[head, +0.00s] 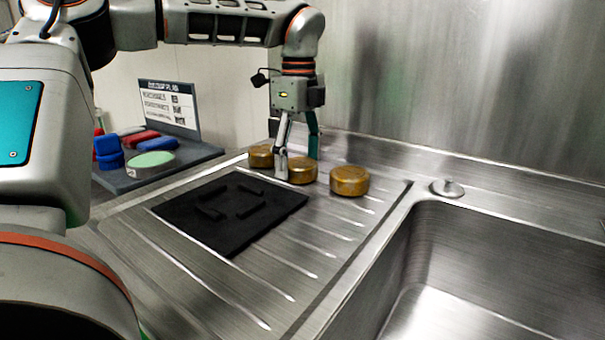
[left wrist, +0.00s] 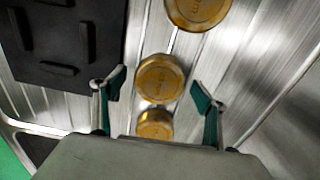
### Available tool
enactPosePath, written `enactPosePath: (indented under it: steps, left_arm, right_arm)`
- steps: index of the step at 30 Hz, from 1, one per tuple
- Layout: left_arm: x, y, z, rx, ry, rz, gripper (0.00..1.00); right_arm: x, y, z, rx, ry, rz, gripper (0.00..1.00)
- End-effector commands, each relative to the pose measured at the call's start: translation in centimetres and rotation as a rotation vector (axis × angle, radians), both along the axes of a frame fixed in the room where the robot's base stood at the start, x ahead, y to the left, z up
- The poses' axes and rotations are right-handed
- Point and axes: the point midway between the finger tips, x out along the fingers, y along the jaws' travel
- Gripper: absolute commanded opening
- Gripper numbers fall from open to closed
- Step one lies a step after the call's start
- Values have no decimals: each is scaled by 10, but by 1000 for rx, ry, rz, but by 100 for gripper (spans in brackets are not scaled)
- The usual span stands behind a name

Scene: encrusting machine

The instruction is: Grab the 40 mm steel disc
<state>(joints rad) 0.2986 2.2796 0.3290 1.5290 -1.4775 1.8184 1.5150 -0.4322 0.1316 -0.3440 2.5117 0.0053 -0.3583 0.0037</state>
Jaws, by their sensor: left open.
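Three golden-brown metal discs stand in a row on the draining board: a left disc (head: 261,156), a middle disc (head: 302,171) and a right disc (head: 349,181). None looks plain steel, and I cannot read their size marks. My left gripper (head: 298,166) points down at the middle disc, open, and one finger hides part of it. In the left wrist view the middle disc (left wrist: 160,78) shows between the spread fingertips (left wrist: 158,88). Another disc (left wrist: 198,10) is cut by the top edge, and a smaller-looking one (left wrist: 155,125) is partly hidden by the gripper body. My right gripper is out of view.
A black mat (head: 232,228) with raised bars lies left of the discs on the ribbed steel board (head: 300,262). A grey tray (head: 120,183) with blue, red and green pieces and a sign (head: 168,104) stands behind left. The sink basin (head: 500,260) opens at right.

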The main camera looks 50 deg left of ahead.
Motion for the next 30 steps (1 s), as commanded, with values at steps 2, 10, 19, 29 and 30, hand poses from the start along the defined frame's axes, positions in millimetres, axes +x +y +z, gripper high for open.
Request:
enactPosePath:
  steps: [2,10,19,29,30]
  left_arm:
    - [0,-1,-8,-2,2,-2,72]
    - [0,-1,-8,0,-3,-1,72]
    - [0,-1,-8,0,-3,-1,20]
    - [0,0,-2,1,-4,0,20]
    - [0,0,1,2,-5,0,20]
  right_arm:
    - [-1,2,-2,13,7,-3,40]
    - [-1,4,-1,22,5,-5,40]
    - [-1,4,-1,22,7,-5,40]
    - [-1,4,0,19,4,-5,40]
    - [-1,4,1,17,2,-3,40]
